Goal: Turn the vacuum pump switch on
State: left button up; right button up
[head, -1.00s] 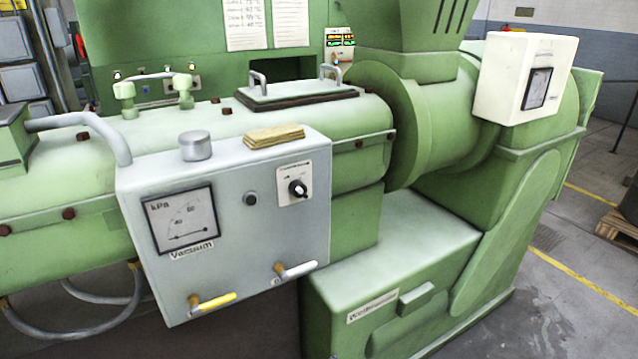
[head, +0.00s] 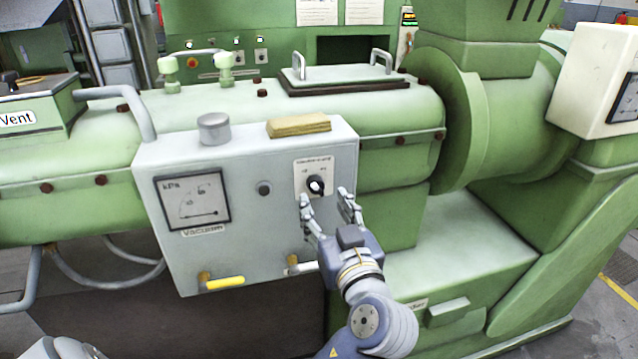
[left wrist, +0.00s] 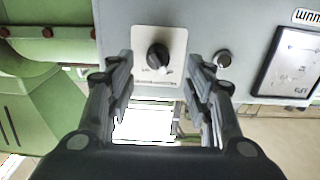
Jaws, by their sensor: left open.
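The vacuum pump switch (head: 315,186) is a black rotary knob on a white plate at the right of the grey vacuum box (head: 240,235). It also shows in the left wrist view (left wrist: 158,55), just ahead of the fingertips. My left gripper (head: 329,195) is open and empty in front of the box, its fingers reaching up on either side below the knob. In the left wrist view the fingers (left wrist: 165,68) straddle the line to the knob without visibly touching it. My right gripper is not clearly in view.
On the box are a kPa gauge (head: 192,199), a dark round button (head: 264,188), a yellow-handled valve (head: 222,283) and a white-handled valve (head: 300,267) close to my left arm. A yellowish block (head: 299,125) and a grey cap (head: 213,128) sit on top.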

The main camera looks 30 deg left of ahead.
aim_at(319, 192)
pick_arm(q)
jog(key=p+x, duration=0.1)
jog(key=x, duration=0.3)
jog(key=shift+w+a+r+p, duration=0.1)
jog(key=shift+w+a+p, duration=0.1)
jog(key=shift+w+p, duration=0.1)
jog(key=shift+x, duration=0.8)
pick_arm(e)
jog(key=r, duration=0.1)
jog(key=w+r, duration=0.1)
jog(key=shift+d+r, duration=0.2)
jog(key=shift+r, duration=0.1)
pick_arm(q)
jog(key=shift+c, duration=0.6)
jog(key=c, duration=1)
